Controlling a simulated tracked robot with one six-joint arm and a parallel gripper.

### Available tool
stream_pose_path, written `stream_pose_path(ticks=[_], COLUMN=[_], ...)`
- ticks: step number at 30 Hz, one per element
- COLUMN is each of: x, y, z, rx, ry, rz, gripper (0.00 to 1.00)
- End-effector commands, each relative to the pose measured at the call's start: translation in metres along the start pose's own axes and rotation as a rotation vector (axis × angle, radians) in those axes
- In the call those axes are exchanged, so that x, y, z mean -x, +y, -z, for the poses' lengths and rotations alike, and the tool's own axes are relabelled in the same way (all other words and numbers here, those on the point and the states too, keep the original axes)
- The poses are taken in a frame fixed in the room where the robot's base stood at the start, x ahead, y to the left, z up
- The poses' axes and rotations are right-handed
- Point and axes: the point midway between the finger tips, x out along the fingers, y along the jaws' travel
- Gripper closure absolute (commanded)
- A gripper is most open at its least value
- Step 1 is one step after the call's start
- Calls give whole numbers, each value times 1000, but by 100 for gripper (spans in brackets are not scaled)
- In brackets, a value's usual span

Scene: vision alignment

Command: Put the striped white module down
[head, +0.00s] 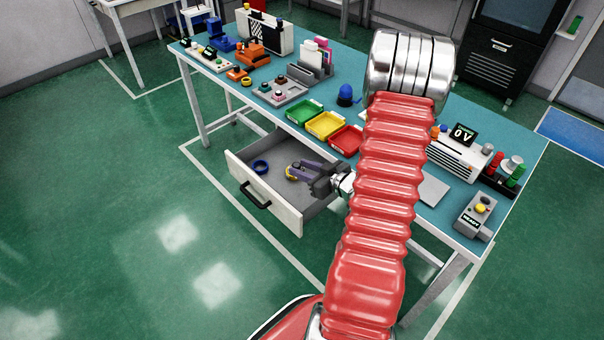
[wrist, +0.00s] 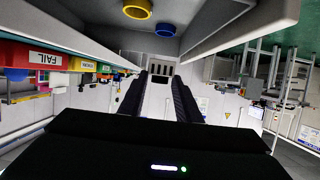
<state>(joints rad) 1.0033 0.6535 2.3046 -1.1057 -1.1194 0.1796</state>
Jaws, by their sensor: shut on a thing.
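My gripper (head: 305,172) is over the open drawer (head: 240,185) of the bench in the head view. In the wrist view my gripper (wrist: 160,80) has its two dark fingers on either side of a small pale piece with dark stripes, the striped white module (wrist: 159,69). It is shut on that module. I cannot make the module out in the head view. Whether it touches the drawer floor is not clear. A blue ring (head: 260,167) and a yellow ring (head: 290,173) lie in the drawer; the yellow one is close to my gripper.
Green (head: 304,111), yellow (head: 325,125) and red (head: 346,139) trays line the bench (head: 430,213) edge above the drawer. Drawer walls surround my gripper. A blue dome (head: 346,96) and several devices stand on the bench. The drawer's left part has bare room.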

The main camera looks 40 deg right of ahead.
Motion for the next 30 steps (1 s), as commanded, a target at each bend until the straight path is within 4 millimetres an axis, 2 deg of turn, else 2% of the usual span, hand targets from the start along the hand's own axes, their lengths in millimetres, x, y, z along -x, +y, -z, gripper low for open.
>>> stream_pose_path(ticks=[5,15,30], x=[-4,-18,-21], y=[0,0,1], z=[-10,-48,-56], rx=[-3,-2,-1], ry=[0,-1,0], rz=[1,1,-1], gripper=[99,99,99])
